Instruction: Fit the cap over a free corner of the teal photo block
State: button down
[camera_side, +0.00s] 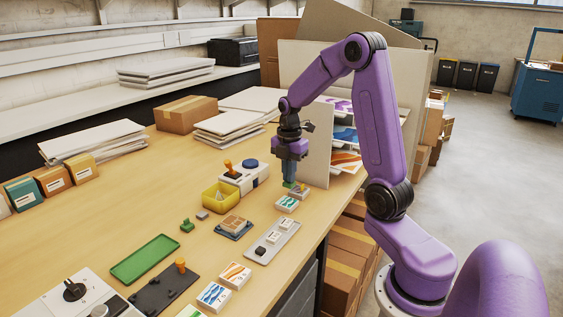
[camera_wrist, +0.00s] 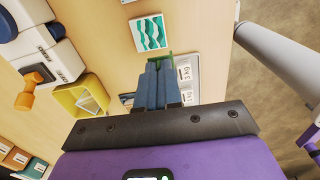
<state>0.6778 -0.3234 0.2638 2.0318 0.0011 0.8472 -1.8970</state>
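The teal photo block (camera_side: 286,203), white with teal waves, lies flat on the table near its right edge; it also shows in the wrist view (camera_wrist: 148,33). My gripper (camera_side: 289,181) is just above and behind it in the side view, pointing down. Its fingers (camera_wrist: 158,66) are close together with a small green cap (camera_wrist: 163,56) at their tips. The green also shows under the fingers in the side view (camera_side: 288,185). The cap appears apart from the block. Much of the cap is hidden by the fingers.
A grey tray (camera_side: 262,256) with white pieces, a dark pad with a brown block (camera_side: 234,226), and a yellow bin (camera_side: 220,195) are nearby. Another green piece (camera_side: 187,226) and a grey piece (camera_side: 202,214) lie loose. An upright panel (camera_side: 316,145) stands close behind my gripper.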

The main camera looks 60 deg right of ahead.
aim_at(289, 205)
jog(key=shift+f, duration=3.75)
jog(key=shift+f, duration=0.35)
jog(key=c, duration=1.6)
grip_release()
jog(key=shift+r, duration=1.5)
